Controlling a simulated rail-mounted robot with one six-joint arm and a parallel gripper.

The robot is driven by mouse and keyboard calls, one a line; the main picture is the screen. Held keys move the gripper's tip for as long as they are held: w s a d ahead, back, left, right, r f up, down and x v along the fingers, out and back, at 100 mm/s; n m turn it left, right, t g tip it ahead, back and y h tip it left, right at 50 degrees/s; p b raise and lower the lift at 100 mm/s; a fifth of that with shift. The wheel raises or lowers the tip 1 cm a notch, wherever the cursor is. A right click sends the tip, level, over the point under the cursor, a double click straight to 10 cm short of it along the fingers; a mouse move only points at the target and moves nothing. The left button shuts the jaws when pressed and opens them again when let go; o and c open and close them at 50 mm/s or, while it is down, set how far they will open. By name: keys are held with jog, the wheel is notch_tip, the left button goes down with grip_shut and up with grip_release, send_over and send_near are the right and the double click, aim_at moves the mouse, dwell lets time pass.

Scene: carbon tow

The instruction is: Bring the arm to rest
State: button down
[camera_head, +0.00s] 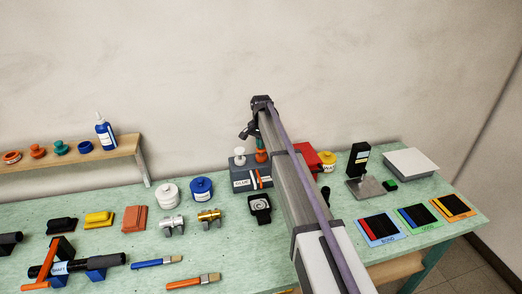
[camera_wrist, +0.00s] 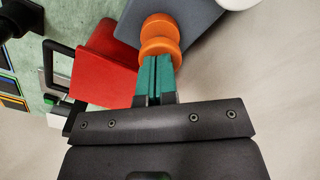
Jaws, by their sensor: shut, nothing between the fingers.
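My gripper (camera_wrist: 154,68) is shut and empty; its teal fingers lie side by side in the wrist view. Their tips overlap the lower edge of an orange spool-shaped piece (camera_wrist: 160,36) in the picture; I cannot tell if they touch it. In the head view my arm reaches across the table (camera_head: 100,205) from the lower right towards the back wall. Its dark wrist end is above a grey box (camera_head: 240,180) bearing a label, where the orange piece (camera_head: 261,156) also shows. The fingers are not clear in the head view.
A red object (camera_wrist: 102,62) is beside the gripper. White (camera_head: 166,193) and blue (camera_head: 202,189) pots, metal fittings and brushes lie left of my arm. A black stand (camera_head: 358,160) and coloured trays (camera_head: 380,228) are to its right. A wooden shelf (camera_head: 70,157) is at the back left.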

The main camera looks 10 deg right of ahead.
notch_tip(320, 180, up, 3)
jog(key=shift+f+p, duration=0.1)
jog(key=shift+p, duration=1.05)
jog(key=shift+f, duration=0.15)
jog(key=shift+n, duration=0.3)
jog(key=s+f+n+b, duration=0.2)
jog(key=s+n, duration=0.1)
jog(key=s, duration=1.8)
jog(key=s+f+n+b, duration=0.2)
jog(key=s+n, duration=0.2)
jog(key=s, duration=1.7)
jog(key=shift+s+n, duration=0.2)
jog(key=shift+n, duration=0.1)
